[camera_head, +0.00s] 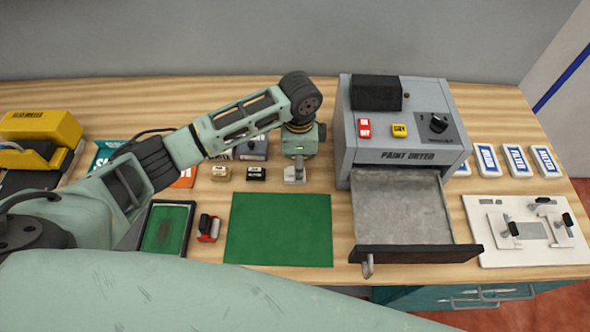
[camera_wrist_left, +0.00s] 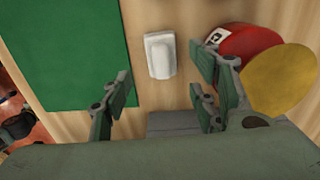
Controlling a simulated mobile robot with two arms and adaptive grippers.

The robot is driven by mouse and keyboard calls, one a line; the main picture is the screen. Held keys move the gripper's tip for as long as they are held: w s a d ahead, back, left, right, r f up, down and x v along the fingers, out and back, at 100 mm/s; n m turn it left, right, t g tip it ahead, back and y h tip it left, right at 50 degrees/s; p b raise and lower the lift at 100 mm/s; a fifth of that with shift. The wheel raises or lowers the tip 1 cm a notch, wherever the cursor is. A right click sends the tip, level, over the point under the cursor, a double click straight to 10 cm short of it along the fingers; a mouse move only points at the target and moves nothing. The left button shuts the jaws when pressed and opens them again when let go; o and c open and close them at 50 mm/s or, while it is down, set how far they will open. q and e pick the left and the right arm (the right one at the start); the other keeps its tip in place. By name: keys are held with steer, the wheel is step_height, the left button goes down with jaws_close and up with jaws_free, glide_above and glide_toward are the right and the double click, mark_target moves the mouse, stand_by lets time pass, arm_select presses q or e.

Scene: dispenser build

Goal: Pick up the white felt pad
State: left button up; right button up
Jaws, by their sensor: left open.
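A small white block with a raised, rounded top, which looks like the white felt pad (camera_wrist_left: 160,55), lies on the wooden table in the left wrist view, beside the green mat (camera_wrist_left: 70,45). My left gripper (camera_wrist_left: 162,95) is open and empty. The pad lies ahead of the gap between its fingers, apart from both. In the head view my left gripper (camera_head: 295,172) points down at the table just behind the green mat (camera_head: 278,230), left of the paint dryer. There it largely covers the pad. My right gripper is not in view.
The grey paint dryer (camera_head: 385,135) stands close right of the gripper, its tray (camera_head: 400,205) pulled out. Small tan (camera_head: 221,173) and black (camera_head: 256,173) blocks lie to the left. Red (camera_wrist_left: 245,45) and yellow (camera_wrist_left: 282,80) things sit beside the right finger in the wrist view.

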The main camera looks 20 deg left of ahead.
arm_select(q)
step_height(320, 180, down, 4)
steer(key=shift+a+r+p, duration=0.1)
steer(key=shift+p, duration=0.4)
steer(key=shift+w+f, duration=0.1)
steer(key=shift+f, duration=0.35)
steer(key=c, duration=1.1)
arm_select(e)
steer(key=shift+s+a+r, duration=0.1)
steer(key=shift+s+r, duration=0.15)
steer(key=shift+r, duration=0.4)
